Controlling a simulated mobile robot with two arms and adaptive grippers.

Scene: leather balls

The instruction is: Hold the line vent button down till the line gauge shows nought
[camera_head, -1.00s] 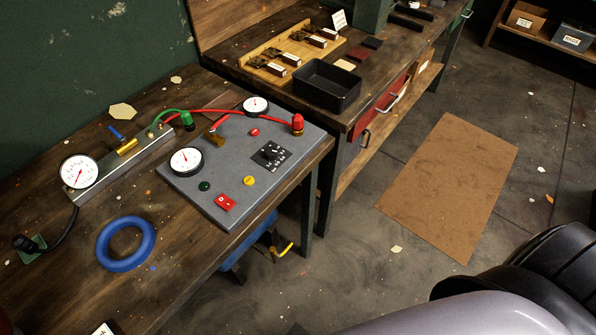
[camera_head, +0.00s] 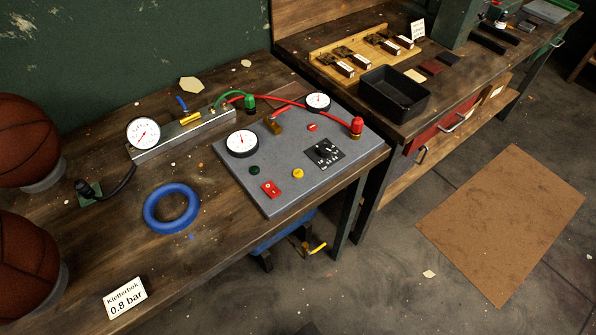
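The grey control panel (camera_head: 262,184) lies on the wooden bench. It carries a larger white gauge (camera_head: 242,143) and a smaller gauge (camera_head: 318,101) at its far edge. A third gauge (camera_head: 143,133) stands at the left end of a metal rail. I cannot tell which is the line gauge, and the needles are too small to read surely. The panel has a green button (camera_head: 254,170), a yellow button (camera_head: 298,173), a small red button (camera_head: 312,127), a red switch (camera_head: 270,189) and a black dial (camera_head: 324,151). Neither gripper is in view.
Two basketballs (camera_head: 22,140) stand at the left edge. A blue ring (camera_head: 172,208) and a sign (camera_head: 125,298) reading "Kletterbok 0.8 bar" are nearer. A red hose (camera_head: 300,108) with a red fitting (camera_head: 356,127) crosses above the panel. A black tray (camera_head: 395,93) sits on the farther bench.

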